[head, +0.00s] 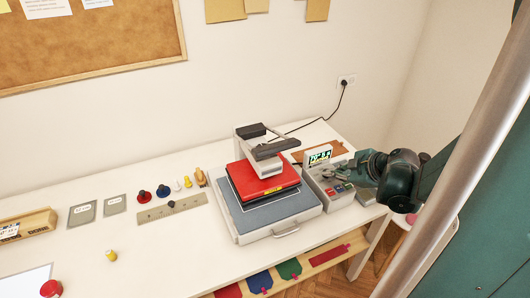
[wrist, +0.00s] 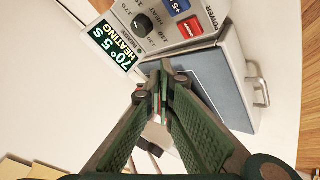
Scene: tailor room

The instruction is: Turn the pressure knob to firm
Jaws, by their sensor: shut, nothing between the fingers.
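The grey control box (head: 327,184) stands right of the heat press, with a lit display (head: 318,156) on its back. In the wrist view its display (wrist: 110,45) reads 70°, 5 S, HEATING. Beside it is a dark round knob (wrist: 142,24) marked HEAT, with a blue +5 button (wrist: 180,5) and a red power switch (wrist: 189,27). I cannot pick out a knob marked pressure in either view. My gripper (wrist: 161,75) is shut and empty, its fingertips apart from the heat knob. In the head view my gripper (head: 350,168) is over the control box, partly hiding it.
The heat press (head: 272,222) has a red upper plate (head: 266,177) and a dark handle (head: 278,149). A wall outlet (head: 346,81) is behind.

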